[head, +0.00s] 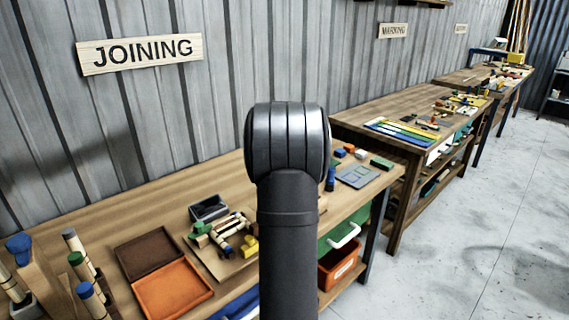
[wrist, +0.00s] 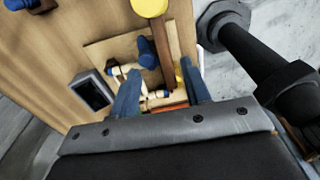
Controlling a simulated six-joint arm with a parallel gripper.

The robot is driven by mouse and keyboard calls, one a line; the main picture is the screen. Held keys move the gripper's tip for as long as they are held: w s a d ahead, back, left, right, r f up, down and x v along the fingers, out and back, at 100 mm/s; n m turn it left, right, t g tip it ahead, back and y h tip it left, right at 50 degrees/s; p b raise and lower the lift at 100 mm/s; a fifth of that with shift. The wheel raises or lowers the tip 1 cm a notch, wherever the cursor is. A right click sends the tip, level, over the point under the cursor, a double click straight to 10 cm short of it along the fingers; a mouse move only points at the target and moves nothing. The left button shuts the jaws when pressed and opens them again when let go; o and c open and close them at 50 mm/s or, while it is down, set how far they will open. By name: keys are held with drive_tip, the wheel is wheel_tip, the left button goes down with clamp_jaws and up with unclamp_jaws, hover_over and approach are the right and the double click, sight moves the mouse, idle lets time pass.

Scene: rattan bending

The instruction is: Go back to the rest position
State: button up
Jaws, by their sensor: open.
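My gripper (wrist: 160,84) shows in the wrist view with its two blue fingers apart, and I see nothing clasped between them. It points down over the workbench, above a pale board (wrist: 103,48) with light wooden pieces, a blue piece (wrist: 147,52) and a brown bar with a yellow end (wrist: 150,8). I cannot tell the height of the fingers above them. In the head view my arm stands in the middle and hides my gripper. The board (head: 236,262) with wooden, green and yellow pieces lies left of my arm there.
A grey open box (head: 208,208), a brown tray (head: 147,252) and an orange tray (head: 172,290) lie on the bench. Upright blue- and green-topped pegs (head: 77,260) stand at left. A grey plate (head: 357,176) and small blocks lie at right. Another bench (head: 350,118) stands beyond.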

drive_tip(key=f, duration=1.2)
drive_tip(key=shift+s+a+f, duration=0.15)
drive_tip(key=shift+s+a, duration=0.05)
drive_tip(key=shift+s, duration=0.05)
drive_tip(key=shift+o, duration=0.5)
drive_tip(key=o, duration=1.1)
drive_tip(key=shift+s, duration=0.1)
drive_tip(key=shift+o, duration=0.3)
drive_tip(key=shift+s+r+m+t, duration=0.35)
drive_tip(key=shift+s+m+t, duration=0.05)
drive_tip(key=shift+m, duration=0.6)
drive_tip(key=s+d+r+m+t, duration=0.1)
drive_tip(key=s+r+m+t, duration=0.25)
drive_tip(key=s+m, duration=0.4)
drive_tip(key=s+r+m+t, duration=0.2)
drive_tip(key=s+m+t, duration=0.3)
drive_tip(key=s+m, duration=0.3)
drive_tip(key=s+d+r+m+t, duration=0.1)
drive_tip(key=s+r+m+t, duration=0.25)
drive_tip(key=s+m, duration=0.45)
drive_tip(key=x, duration=1.1)
drive_tip(key=shift+w+m, duration=0.3)
drive_tip(key=shift+m, duration=0.05)
